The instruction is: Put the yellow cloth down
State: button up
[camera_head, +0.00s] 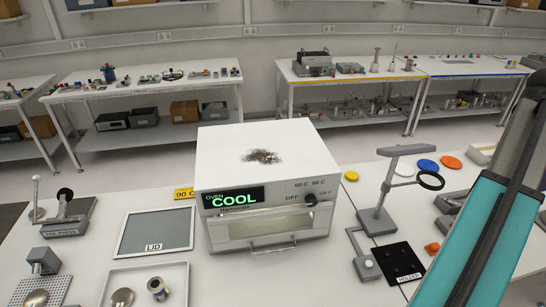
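No yellow cloth can be made out in the head view. A teal and dark arm link of mine crosses the right edge, and my gripper is out of view. The white oven (215,175) stands on the front bench, with its display reading COOL and its front door shut. A dark speckled smudge (262,156) lies on the oven's top.
Left of the oven are a grey lid panel (156,231), a white tray (180,268) and metal fixtures. Right are a magnifier stand (378,219), a black holder plate (396,262) and yellow (351,175), blue (428,165) and orange (451,162) discs.

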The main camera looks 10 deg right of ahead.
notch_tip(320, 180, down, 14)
jog(key=b, duration=1.3)
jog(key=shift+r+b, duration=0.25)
jog(key=shift+b, duration=0.05)
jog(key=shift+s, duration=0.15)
